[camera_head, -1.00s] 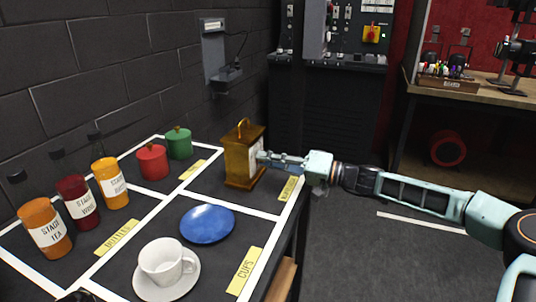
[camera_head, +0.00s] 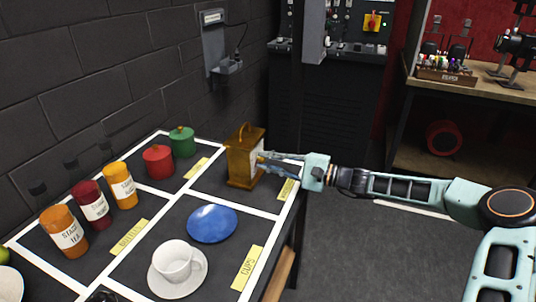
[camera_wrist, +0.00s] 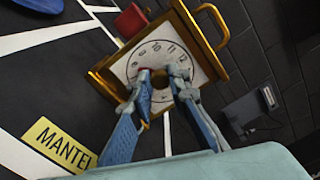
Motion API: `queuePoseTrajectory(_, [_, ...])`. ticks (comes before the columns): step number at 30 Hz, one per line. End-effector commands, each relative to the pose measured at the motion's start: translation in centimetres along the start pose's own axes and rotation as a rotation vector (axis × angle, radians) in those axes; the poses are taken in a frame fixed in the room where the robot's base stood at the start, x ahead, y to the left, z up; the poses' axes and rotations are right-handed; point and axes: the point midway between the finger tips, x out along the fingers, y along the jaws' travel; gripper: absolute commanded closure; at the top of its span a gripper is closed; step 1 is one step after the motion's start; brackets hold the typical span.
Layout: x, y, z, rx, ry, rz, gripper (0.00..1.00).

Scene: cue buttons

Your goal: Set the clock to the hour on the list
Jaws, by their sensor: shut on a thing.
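A brown-gold mantel clock (camera_head: 240,165) with a top handle stands upright in the far right section of the table. Its white numbered face (camera_wrist: 150,52) shows in the wrist view, tilted there, with 10, 11 and 12 readable. My gripper (camera_head: 262,162) reaches the face from the right. In the wrist view its fingers (camera_wrist: 159,80) are at the middle of the face, closed on a small reddish part, seemingly the clock's hand or knob. The fingers hide the face's centre and lower part, so I cannot read the set hour. I cannot make out a list.
A yellow MANTEL label (camera_wrist: 58,145) lies before the clock. Red (camera_head: 158,161) and green (camera_head: 182,142) lidded pots stand left of it. A blue plate (camera_head: 212,224), a white cup (camera_head: 177,261) and several labelled bottles are nearer. A wall-mounted box (camera_head: 222,45) is behind.

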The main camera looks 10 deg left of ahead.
Motion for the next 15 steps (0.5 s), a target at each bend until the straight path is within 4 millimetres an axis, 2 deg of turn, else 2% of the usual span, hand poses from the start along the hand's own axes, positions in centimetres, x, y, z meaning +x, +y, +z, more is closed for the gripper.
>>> queuePoseTrajectory(15, [0.12, -0.31, 0.27, 0.492, -0.003, 0.003, 1.0])
